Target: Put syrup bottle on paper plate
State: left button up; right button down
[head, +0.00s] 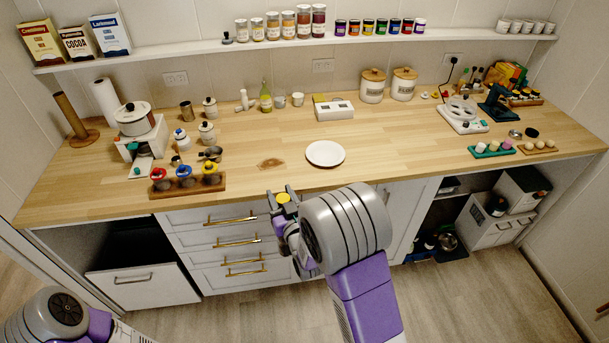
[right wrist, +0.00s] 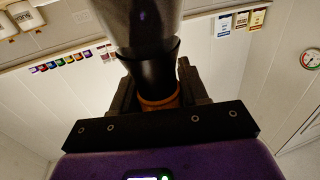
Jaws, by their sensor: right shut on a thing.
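The paper plate (head: 325,153) is white, round and empty, lying near the front edge of the wooden counter. My right gripper (head: 283,199) is in front of the counter edge, to the lower left of the plate. It is shut on what looks like the syrup bottle, whose yellow top (head: 283,197) shows between the fingers in the head view. In the right wrist view the dark bottle (right wrist: 148,72) with an orange-yellow band stands between the fingers (right wrist: 158,88). Most of it is hidden in the head view. My left arm shows at the lower left; its gripper is out of view.
A wooden rack (head: 188,186) with several colored-topped items stands left of the plate. A white box (head: 334,110) stands behind the plate, and a teal tray (head: 492,149) lies to the right. The counter around the plate is clear. Drawers (head: 225,240) are below.

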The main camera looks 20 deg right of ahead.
aim_at(325, 155)
jog(key=k, duration=0.5)
jog(key=z, duration=2.05)
jog(key=i, duration=1.35)
jog(key=u, duration=1.9)
